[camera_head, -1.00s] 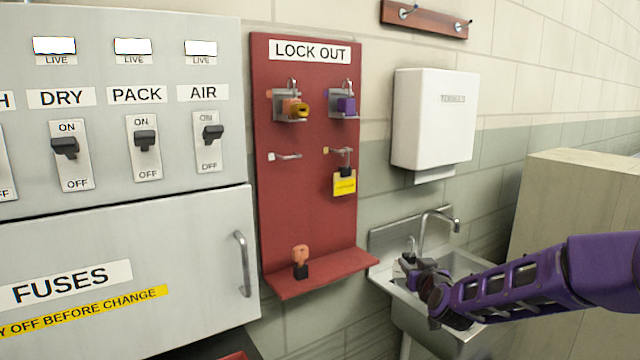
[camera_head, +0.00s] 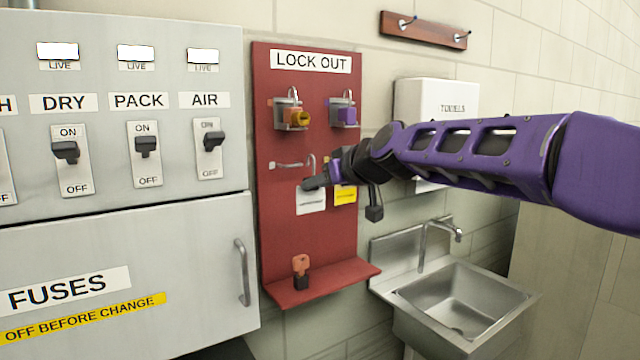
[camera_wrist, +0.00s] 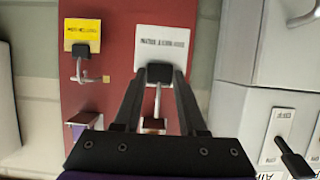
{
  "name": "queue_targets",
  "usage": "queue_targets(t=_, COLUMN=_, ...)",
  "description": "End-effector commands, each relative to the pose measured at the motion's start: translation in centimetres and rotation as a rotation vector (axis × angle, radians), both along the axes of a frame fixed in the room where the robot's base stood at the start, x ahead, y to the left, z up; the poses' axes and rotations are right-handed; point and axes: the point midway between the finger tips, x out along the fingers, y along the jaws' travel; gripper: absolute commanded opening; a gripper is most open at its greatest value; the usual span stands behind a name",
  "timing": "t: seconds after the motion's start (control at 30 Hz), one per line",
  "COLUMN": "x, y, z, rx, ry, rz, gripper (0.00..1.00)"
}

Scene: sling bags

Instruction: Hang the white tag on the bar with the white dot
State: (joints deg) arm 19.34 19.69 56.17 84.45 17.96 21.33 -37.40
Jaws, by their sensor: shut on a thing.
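The white tag (camera_head: 311,201) hangs below my gripper (camera_head: 318,182) in front of the red board. My gripper is shut on the tag's dark top part, and a thin metal loop (camera_head: 311,160) rises above it. The bar with the white dot (camera_head: 286,165) sticks out just up and left of my gripper. In the wrist view the white tag (camera_wrist: 163,45) lies beyond my fingertips (camera_wrist: 159,73), and a metal rod (camera_wrist: 158,100) shows between the fingers.
A yellow tag (camera_head: 345,195) hangs to the right, close to my gripper. Padlocks (camera_head: 297,118) hang on brackets above. An orange and black padlock (camera_head: 301,272) stands on the board's shelf (camera_head: 325,280). A sink (camera_head: 460,300) and towel dispenser (camera_head: 435,98) are at right.

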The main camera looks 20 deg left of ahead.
Motion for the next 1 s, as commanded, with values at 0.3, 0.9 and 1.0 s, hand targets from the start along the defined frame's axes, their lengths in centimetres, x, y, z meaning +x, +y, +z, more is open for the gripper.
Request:
queue_targets(t=0.3, x=0.1, y=0.0, z=0.4, rx=0.001, ry=0.000, rz=0.003, gripper=0.00)
queue_targets(t=0.9, x=2.8, y=3.2, z=0.2, rx=0.001, ry=-0.001, rz=0.000, gripper=0.00)
queue_targets(t=1.0, x=2.9, y=3.3, z=0.1, rx=0.001, ry=0.000, rz=0.001, gripper=0.00)
